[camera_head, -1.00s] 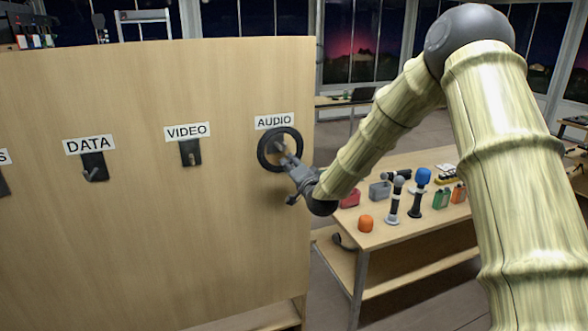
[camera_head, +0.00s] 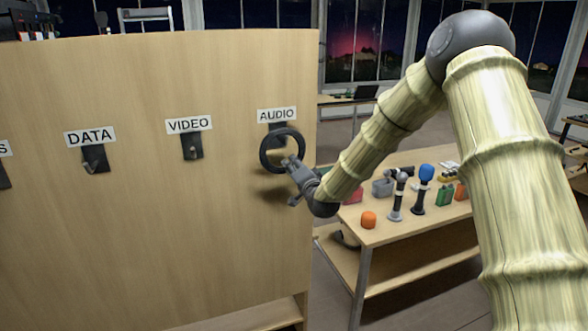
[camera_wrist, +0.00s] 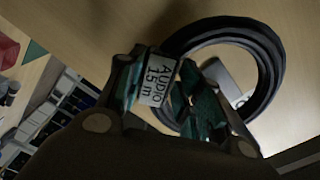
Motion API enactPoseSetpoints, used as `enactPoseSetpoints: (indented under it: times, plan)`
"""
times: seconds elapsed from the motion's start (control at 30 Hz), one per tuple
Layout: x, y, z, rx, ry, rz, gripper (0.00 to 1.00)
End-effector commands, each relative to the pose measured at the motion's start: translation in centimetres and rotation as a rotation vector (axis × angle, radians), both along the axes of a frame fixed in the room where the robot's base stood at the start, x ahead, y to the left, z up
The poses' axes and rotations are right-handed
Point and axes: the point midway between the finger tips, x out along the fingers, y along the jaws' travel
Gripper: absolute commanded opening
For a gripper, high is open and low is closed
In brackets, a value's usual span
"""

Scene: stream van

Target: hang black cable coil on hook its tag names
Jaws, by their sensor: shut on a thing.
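The black cable coil (camera_head: 264,153) is a dark ring in front of the board under the AUDIO label. My gripper (camera_head: 290,162) is shut on it at its lower right side. In the wrist view the coil (camera_wrist: 273,72) curves beyond my fingers (camera_wrist: 175,88), and a white tag (camera_wrist: 159,84) reading "AUDIO 15 m" shows between them. The AUDIO hook (camera_head: 278,129) has a dark plate, seen behind and above the ring's top. A grey hook part (camera_wrist: 232,88) shows inside the ring in the wrist view. Whether the coil rests on the hook I cannot tell.
The VIDEO hook (camera_head: 192,148) and DATA hook (camera_head: 95,160) are empty to the left on the wooden board (camera_head: 150,235). A table (camera_head: 400,229) with microphones, an orange item and small boxes stands to the right, behind my arm.

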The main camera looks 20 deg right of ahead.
Motion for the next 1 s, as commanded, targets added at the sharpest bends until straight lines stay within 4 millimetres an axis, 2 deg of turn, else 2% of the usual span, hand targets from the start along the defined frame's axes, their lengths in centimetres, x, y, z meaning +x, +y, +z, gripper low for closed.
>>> enactPoseSetpoints:
  times: [0.03, 0.13, 0.17, 0.57, 0.77, 1.0]
  plan:
    - [0.0, 0.0, 0.1, 0.0, -0.001, 0.0, 0.41]
    - [0.0, 0.0, 0.1, 0.0, -0.001, 0.0, 0.59]
    - [0.0, 0.0, 0.1, 0.0, -0.001, 0.0, 0.6]
    - [-0.5, 0.0, 0.0, 0.0, 0.001, -0.001, 0.6]
    - [-3.1, -0.2, 0.0, 0.002, 0.001, -0.001, 0.6]
    - [-7.6, -0.3, 0.0, 0.002, 0.001, 0.0, 0.6]
